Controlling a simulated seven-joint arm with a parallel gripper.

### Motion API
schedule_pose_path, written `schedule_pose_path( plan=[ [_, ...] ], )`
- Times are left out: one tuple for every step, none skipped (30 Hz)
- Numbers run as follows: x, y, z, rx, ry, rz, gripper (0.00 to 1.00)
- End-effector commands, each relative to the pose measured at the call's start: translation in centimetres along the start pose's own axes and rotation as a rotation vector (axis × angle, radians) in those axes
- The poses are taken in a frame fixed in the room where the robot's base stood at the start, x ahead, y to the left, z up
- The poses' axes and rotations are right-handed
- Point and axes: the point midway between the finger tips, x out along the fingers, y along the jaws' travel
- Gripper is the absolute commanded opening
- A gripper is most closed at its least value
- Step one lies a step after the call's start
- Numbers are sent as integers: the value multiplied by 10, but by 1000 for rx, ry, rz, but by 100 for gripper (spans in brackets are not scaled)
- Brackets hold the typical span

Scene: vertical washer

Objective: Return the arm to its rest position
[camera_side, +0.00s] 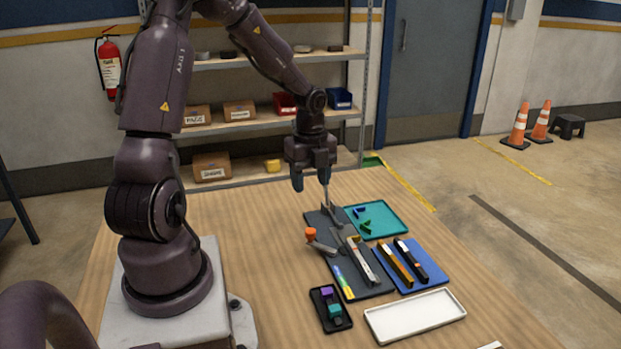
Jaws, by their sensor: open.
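My gripper (311,188) hangs pointing down above the far end of the dark mat. Its fingers are apart, and I see nothing held between them. The arm is bent at the elbow and reaches out over the wooden table (250,215). A dark grey fixture with an upright piece stands on the dark mat (375,288), just below and to the right of the fingers. Whether the right finger touches the upright piece or only overlaps it in the picture, I cannot tell.
An orange-knobbed lever (311,236) sits by the fixture. A teal tray (391,220), a blue tray (430,284), a white tray (414,315) and a small black tray (345,322) stand around it. The table's left part is clear. Shelves (250,127) stand behind.

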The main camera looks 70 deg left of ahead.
Motion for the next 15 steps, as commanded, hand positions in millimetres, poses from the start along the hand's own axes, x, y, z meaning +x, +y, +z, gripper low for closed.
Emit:
schedule_pose_path(
  plan=[
    [-1, 0, 0, 0, -1, 0, 53],
    [-1, 0, 0, 0, 0, 0, 53],
    [-1, 0, 0, 0, 0, 0, 53],
    [-1, 0, 0, 0, 0, 0, 53],
    [-1, 0, 0, 0, 0, 0, 53],
    [-1, 0, 0, 0, 0, 0, 53],
    [-1, 0, 0, 0, 0, 0, 53],
    [0, 0, 0, 0, 0, 0, 53],
    [0, 0, 0, 0, 0, 0, 53],
    [0, 0, 0, 0, 0, 0, 53],
    [0, 0, 0, 0, 0, 0, 53],
    [0, 0, 0, -4, 0, 0, 53],
    [0, 0, 0, -12, 0, 0, 53],
    [0, 0, 0, -27, 0, 0, 53],
    [0, 0, 0, -59, 0, 2, 53]
  ],
)
